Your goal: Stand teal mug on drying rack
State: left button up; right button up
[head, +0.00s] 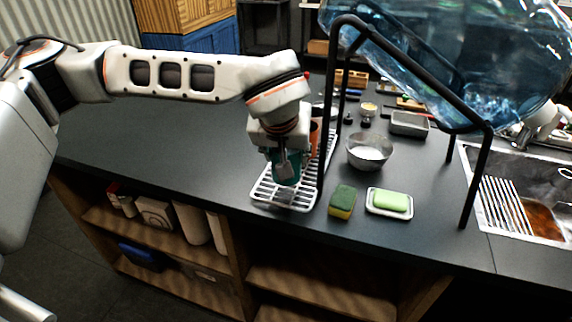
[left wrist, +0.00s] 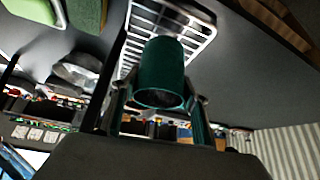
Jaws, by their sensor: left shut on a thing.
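The teal mug (head: 284,162) is between the fingers of my left gripper (head: 287,172), above the near part of the drying rack (head: 283,198). In the left wrist view the mug (left wrist: 162,72) is clasped from both sides by the fingers (left wrist: 160,98), with the white rack bars (left wrist: 200,38) beyond it. The gripper hides much of the mug in the head view. I cannot tell whether the mug's base touches the rack.
An orange item (head: 314,132) stands just behind my gripper. A black frame (head: 322,150) holding a large blue bottle (head: 460,60) rises right beside the rack. A sponge (head: 342,202), green soap on a dish (head: 390,201) and a metal bowl (head: 369,152) are to the right. The counter left is clear.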

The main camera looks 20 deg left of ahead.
pick_arm(q)
jog(key=shift+f, duration=1.5)
jog(key=shift+f, duration=0.15)
jog(key=o, duration=1.5)
jog(key=shift+s+r, duration=0.1)
jog(key=shift+r, duration=0.3)
jog(key=v, duration=1.1)
jog(key=shift+s+r, duration=0.1)
jog(key=shift+s, duration=0.1)
